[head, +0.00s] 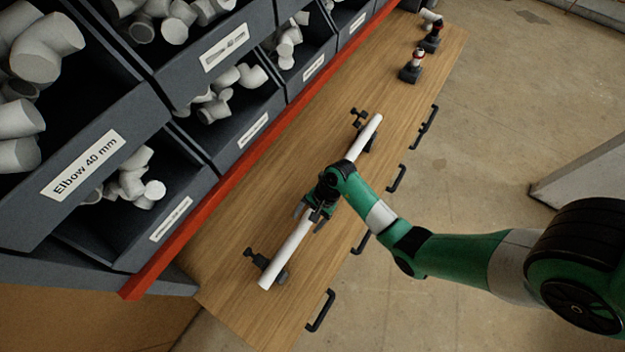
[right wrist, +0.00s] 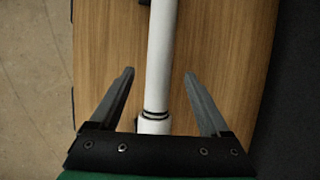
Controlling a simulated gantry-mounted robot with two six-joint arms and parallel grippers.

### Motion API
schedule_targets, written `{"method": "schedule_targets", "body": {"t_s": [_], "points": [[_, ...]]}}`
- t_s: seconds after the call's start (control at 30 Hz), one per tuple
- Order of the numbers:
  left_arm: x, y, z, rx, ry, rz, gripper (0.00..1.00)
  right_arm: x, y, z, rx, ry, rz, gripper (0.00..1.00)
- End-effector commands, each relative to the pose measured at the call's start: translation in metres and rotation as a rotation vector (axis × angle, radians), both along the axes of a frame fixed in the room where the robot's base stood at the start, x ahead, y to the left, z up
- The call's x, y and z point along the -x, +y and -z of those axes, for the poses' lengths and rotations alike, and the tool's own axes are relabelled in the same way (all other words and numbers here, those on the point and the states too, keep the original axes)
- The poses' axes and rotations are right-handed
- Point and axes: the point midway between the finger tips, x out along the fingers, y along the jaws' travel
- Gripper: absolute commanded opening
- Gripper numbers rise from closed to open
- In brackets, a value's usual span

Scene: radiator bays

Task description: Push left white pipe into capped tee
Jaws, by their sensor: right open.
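A white pipe run lies along the wooden bench; its lower-left length (head: 287,255) and upper-right length (head: 364,138) show on either side of my right gripper (head: 309,218). My right gripper is open, with its fingers on either side of the pipe. In the right wrist view, the white pipe (right wrist: 160,55) runs between the open fingers (right wrist: 159,73). Dark rings (right wrist: 155,115) mark a joint near the palm, with a short white part (right wrist: 153,127) beyond it. I cannot make out the capped tee; my gripper hides the middle. My left gripper is not in view.
Black clamps (head: 267,266) hold the run near its ends. The wooden bench (head: 240,240) has black handles (head: 320,311) along its right edge. Bins of white fittings (head: 85,180) stand behind a red rail (head: 185,230) at left. Small red-and-white items (head: 416,60) stand at the far end.

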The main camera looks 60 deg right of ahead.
Motion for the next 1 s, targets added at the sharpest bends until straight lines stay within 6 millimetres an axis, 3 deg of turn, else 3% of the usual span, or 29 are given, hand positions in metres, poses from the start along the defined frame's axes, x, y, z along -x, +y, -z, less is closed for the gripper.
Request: {"method": "schedule_targets", "body": {"t_s": [0.1,0.3,1.0], "points": [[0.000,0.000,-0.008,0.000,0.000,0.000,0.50,0.006,-0.012,-0.029,0.002,-0.003,0.004,0.80],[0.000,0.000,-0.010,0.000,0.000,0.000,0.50,0.013,-0.022,-0.054,0.001,0.000,0.002,0.80],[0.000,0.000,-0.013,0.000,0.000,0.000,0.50,0.011,-0.017,-0.061,0.002,-0.003,-0.020,0.80]]}}
